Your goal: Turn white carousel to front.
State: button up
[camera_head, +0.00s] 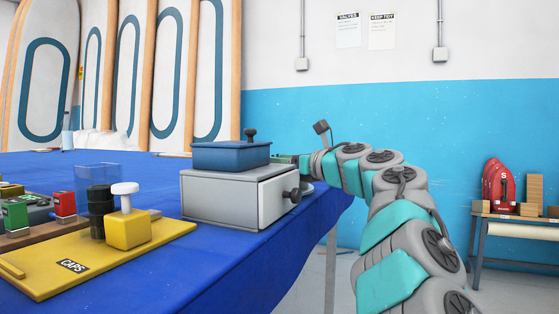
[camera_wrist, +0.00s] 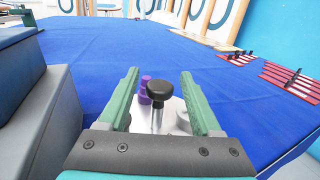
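The white carousel (camera_wrist: 176,112) is a pale round plate in the wrist view, lying low between my fingers. A post with a black knob (camera_wrist: 160,90) rises from it, and purple pieces (camera_wrist: 147,88) stand on its left side. My gripper (camera_wrist: 160,74) is open, with one green finger on each side of the knob. I cannot tell whether either finger touches it. In the head view my gripper (camera_head: 284,160) is partly hidden behind the blue-lidded box, and the carousel is almost wholly hidden by the grey drawer box.
A grey drawer box (camera_head: 222,200) with a blue box (camera_head: 228,155) on top stands close left of my gripper. A yellow CAPS board (camera_head: 60,265) lies front left. Red racks (camera_wrist: 292,80) lie to the right in the wrist view. The blue cloth (camera_wrist: 110,40) beyond is mostly clear.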

grip_shut()
dwell(0.3)
dwell(0.9)
